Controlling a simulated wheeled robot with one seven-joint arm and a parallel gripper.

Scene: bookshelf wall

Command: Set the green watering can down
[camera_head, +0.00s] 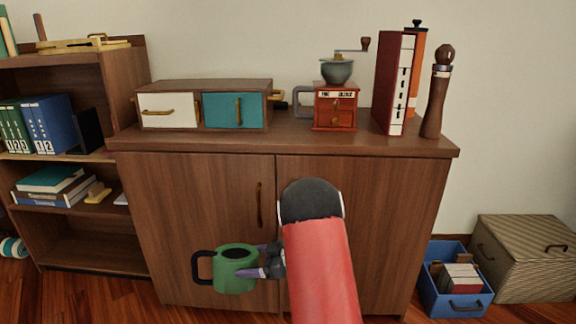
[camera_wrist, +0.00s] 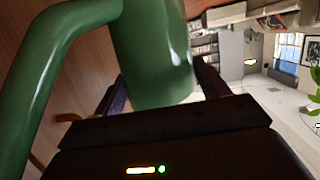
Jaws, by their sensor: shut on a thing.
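The green watering can (camera_head: 235,270) is in the lower middle of the head view, in front of the cabinet and well below its top. It looks like a mug-shaped can with a dark handle at its left. My gripper (camera_head: 258,262) is shut on its right side. In the wrist view the can (camera_wrist: 155,60) fills the upper middle, with a thick green curved part at the left. My gripper's fingers (camera_wrist: 158,92) stand on both sides of the can's body. Its underside and whatever is beneath it are hard to make out.
The cabinet top (camera_head: 290,140) holds a two-drawer box (camera_head: 205,104), a coffee grinder (camera_head: 336,105), a red binder (camera_head: 393,85) and a pepper mill (camera_head: 437,95). A bookshelf (camera_head: 125,80) stands at left. A blue crate (camera_head: 455,300) and a striped box (camera_head: 530,258) sit on the floor at right.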

